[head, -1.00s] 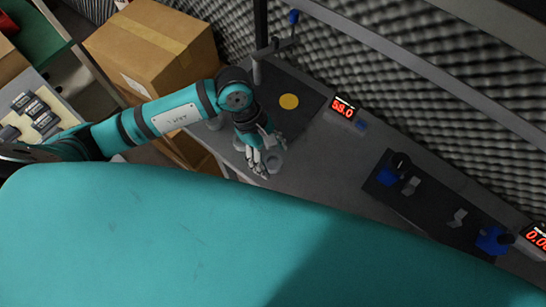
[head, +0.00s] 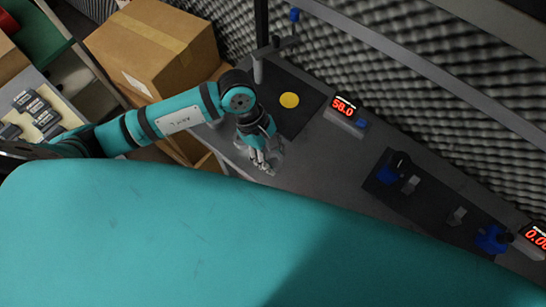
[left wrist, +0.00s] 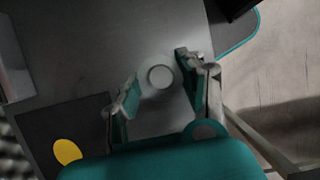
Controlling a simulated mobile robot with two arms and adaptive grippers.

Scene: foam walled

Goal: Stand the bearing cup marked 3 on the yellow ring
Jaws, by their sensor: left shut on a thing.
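The yellow ring (head: 289,100) shows as a flat yellow disc on a dark mat at the back of the grey bench; it also shows in the left wrist view (left wrist: 67,152). My left gripper (head: 266,158) is over the bench, on the near side of the ring. In the left wrist view its two fingers (left wrist: 158,84) are on either side of a pale grey round cup (left wrist: 160,76), and it is shut on this cup. No mark on the cup can be read. Whether the cup touches the bench cannot be told. My right gripper is not in view.
The dark mat (head: 306,121) has free room around the ring. A display reading 58.0 (head: 345,107) stands right of it. A dark board with blue parts (head: 408,198) lies farther right.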

